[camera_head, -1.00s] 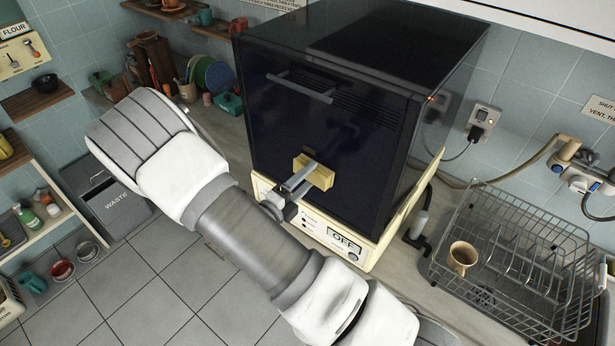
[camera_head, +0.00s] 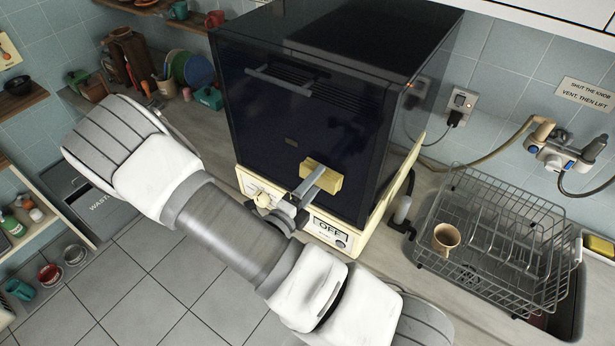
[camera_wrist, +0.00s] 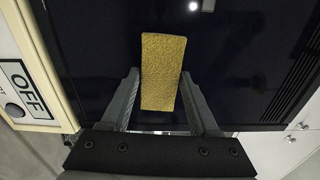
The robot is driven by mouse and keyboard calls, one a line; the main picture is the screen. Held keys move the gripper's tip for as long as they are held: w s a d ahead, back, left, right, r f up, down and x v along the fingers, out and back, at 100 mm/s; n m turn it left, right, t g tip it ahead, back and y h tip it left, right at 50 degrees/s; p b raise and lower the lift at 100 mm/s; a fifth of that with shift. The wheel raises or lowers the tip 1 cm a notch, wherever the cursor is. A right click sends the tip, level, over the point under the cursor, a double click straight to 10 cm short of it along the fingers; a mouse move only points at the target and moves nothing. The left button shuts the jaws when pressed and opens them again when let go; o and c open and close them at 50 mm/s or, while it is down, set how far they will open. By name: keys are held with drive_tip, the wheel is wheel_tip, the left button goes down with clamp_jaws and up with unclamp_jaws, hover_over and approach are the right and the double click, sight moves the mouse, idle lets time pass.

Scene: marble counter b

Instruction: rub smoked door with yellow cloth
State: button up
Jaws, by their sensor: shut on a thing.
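The smoked door (camera_head: 290,105) is the dark, glossy front of a boxy cabinet on the counter, with a grey handle bar near its top. It also fills much of the wrist view (camera_wrist: 90,50). The yellow cloth (camera_head: 322,177) looks like a thick, rough rectangular block. My gripper (camera_head: 306,187) is shut on it and holds it at the lower right part of the door. In the wrist view the cloth (camera_wrist: 163,70) sits between both fingers. I cannot tell whether it presses on the door. A small dull mark (camera_head: 292,141) shows on the door, up and left of the cloth.
A wire dish rack (camera_head: 490,225) holding a tan mug (camera_head: 446,238) stands right. A gas hose (camera_head: 490,155) runs along the wall. Crockery stands at the back left.

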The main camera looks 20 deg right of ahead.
sight(331, 187)
drive_tip(key=shift+s+d, duration=1.1)
drive_tip(key=shift+s, duration=0.3)
drive_tip(key=shift+s+r+p, duration=0.1)
drive_tip(key=shift+p, duration=0.25)
drive_tip(key=shift+w+a, duration=1.05)
drive_tip(key=shift+w, duration=0.4)
drive_tip(key=shift+w+a, duration=1.1)
drive_tip(key=shift+w, duration=0.35)
drive_tip(key=shift+w+a, duration=1.05)
drive_tip(key=shift+w, duration=0.4)
drive_tip(key=v, duration=0.6)
